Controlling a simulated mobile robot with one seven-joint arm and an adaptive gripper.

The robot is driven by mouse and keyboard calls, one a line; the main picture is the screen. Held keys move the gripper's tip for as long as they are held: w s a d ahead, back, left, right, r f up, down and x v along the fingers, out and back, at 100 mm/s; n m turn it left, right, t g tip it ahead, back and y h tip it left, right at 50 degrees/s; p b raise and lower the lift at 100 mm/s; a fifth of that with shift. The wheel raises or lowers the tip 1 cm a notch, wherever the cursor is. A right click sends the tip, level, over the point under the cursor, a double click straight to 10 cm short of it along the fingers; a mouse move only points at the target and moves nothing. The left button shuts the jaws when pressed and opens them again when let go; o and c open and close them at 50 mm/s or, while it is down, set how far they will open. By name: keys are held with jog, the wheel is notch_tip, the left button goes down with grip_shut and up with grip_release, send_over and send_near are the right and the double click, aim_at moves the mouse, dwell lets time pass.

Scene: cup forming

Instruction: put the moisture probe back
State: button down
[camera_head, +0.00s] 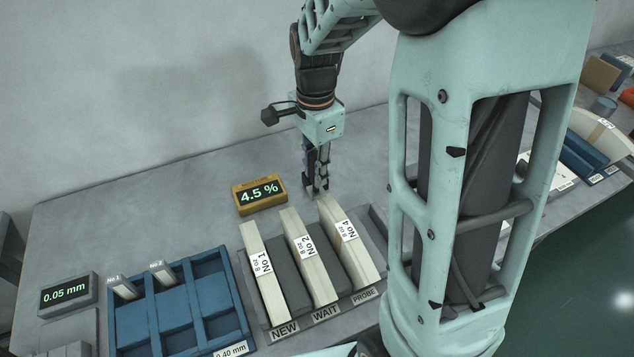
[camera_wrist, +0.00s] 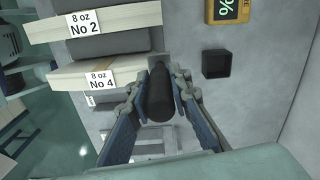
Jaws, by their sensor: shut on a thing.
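The moisture probe (camera_wrist: 160,98) is a black cylinder between my fingers in the wrist view. My gripper (camera_wrist: 161,77) is shut on it; in the head view my gripper (camera_head: 316,187) points down over the bench, behind the No 4 stack. The probe is hard to make out there. A dark square holder (camera_wrist: 216,63) stands apart from the probe, to its right in the wrist view. The yellow moisture meter (camera_head: 259,194) reads 4.5 % and lies left of my gripper; its edge also shows in the wrist view (camera_wrist: 229,10). I cannot tell whether the probe touches anything below.
Paper stacks No 1 (camera_head: 265,270), No 2 (camera_head: 308,255) and No 4 (camera_head: 350,240) stand in a rack marked NEW, WAIT and PROBE. A blue divided tray (camera_head: 172,305) and a 0.05 mm gauge (camera_head: 68,294) are at left. Bare bench lies behind the meter.

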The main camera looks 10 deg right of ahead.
jog(key=shift+w+d+f+p, duration=0.4)
jog(key=shift+w+d+f, duration=0.05)
jog(key=shift+w+f, duration=1.85)
jog(key=shift+w+d+f+p, duration=0.45)
jog(key=shift+w+f, duration=1.7)
jog(key=shift+w, duration=0.15)
jog(key=shift+w+d+f+p, duration=0.4)
jog(key=shift+w+d+f, duration=0.05)
jog(key=shift+w+f, duration=1.85)
jog(key=c, duration=2.2)
grip_release()
jog(key=o, duration=0.4)
jog(key=shift+o, duration=0.2)
notch_tip(320, 180, up, 12)
jog(key=shift+r+b, duration=0.2)
jog(key=shift+b, duration=0.15)
